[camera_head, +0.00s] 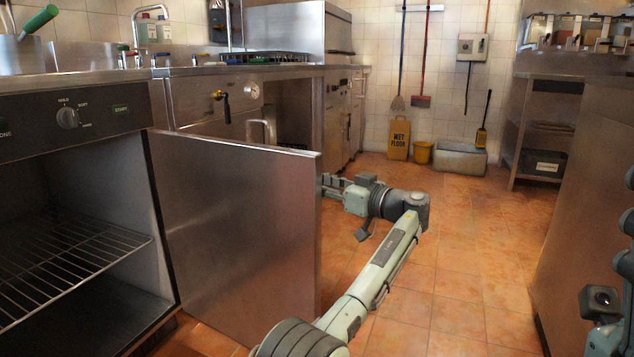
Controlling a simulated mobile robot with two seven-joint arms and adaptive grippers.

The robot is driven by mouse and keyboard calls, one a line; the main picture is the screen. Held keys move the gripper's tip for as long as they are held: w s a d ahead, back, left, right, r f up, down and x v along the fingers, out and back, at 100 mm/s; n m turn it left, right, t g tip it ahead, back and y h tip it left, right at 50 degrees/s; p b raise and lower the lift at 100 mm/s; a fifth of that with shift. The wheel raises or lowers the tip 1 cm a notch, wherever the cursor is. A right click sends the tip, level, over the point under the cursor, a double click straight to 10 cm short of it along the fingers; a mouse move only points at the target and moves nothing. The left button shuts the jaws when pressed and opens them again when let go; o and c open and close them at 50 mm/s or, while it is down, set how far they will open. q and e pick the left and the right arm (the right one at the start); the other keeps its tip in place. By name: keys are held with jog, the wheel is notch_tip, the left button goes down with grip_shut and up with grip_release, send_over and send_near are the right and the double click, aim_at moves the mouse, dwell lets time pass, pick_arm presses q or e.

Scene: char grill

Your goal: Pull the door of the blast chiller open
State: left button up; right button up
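The blast chiller (88,116) stands at the left, with a dial and a START label on its dark front panel. Its steel door (235,225) stands wide open, swung out from the right side of the opening, and the inside is exposed. My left gripper (328,186) is at the door's free edge, on the far side of the door. Its fingertips are partly hidden behind the door, so I cannot tell whether they are open or touch it.
A wire rack (70,262) is inside the chiller. Steel counters with another cabinet (290,115) run behind the door. A yellow wet floor sign (398,139), a bucket (422,153) and a grey basin (460,158) stand at the back wall. The tiled floor (470,240) is clear.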

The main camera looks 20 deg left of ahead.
pick_arm(q)
jog(key=v, duration=1.1)
jog(key=shift+d, duration=0.35)
jog(key=shift+s, duration=0.1)
